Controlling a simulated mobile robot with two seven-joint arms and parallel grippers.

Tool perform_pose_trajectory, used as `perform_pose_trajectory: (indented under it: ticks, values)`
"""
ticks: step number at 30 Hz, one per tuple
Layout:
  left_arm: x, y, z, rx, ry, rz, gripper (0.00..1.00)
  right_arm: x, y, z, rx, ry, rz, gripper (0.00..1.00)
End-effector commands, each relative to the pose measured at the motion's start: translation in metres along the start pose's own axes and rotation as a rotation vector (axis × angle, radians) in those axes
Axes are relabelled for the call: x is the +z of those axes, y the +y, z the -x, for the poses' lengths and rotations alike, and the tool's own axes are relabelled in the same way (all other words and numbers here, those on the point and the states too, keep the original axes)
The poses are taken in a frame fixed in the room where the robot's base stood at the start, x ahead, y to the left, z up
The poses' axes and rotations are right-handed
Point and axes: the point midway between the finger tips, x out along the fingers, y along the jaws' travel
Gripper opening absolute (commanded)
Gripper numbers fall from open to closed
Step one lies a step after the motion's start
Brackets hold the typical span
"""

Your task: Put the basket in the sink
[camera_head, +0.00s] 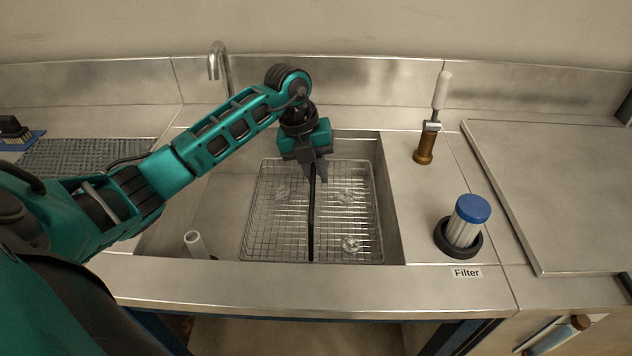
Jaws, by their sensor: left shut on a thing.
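The basket (262,222) is a rectangular wire mesh basket with a dark handle bar (311,225) running across its middle. It is inside the outline of the steel sink (215,205), toward its right side. Several small clear or metallic pieces show in it. My left gripper (314,176) points down and is shut on the handle near the basket's far end. I cannot tell whether the basket touches the sink floor. My right gripper is not in view.
A faucet (220,68) stands behind the sink. A white upright tube (196,244) is at the sink's front left. On the right are a white-handled lever (440,92) and a blue-capped filter (464,220) in a black ring. A raised steel panel (560,190) lies further right.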

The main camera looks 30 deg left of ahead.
Motion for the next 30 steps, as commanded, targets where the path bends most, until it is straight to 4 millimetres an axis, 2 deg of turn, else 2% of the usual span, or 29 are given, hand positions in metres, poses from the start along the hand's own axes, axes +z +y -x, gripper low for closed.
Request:
perform_pose_trajectory:
  ticks: [6, 16, 17, 24, 30]
  values:
    - [0.000, 0.006, -0.029, -0.003, 0.001, 0.001, 0.00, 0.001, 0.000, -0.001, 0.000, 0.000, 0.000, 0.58]
    - [0.000, 0.007, -0.032, -0.002, -0.001, 0.000, 0.00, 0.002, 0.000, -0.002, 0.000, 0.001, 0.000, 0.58]
    - [-0.001, 0.008, -0.034, 0.001, 0.002, 0.000, 0.16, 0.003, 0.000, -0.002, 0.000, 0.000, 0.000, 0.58]
    - [-0.001, 0.008, -0.033, 0.000, 0.002, 0.000, 0.39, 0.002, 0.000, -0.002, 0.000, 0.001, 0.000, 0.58]
    - [-0.001, 0.008, -0.033, 0.000, 0.002, 0.000, 0.40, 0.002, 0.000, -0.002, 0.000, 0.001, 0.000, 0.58]
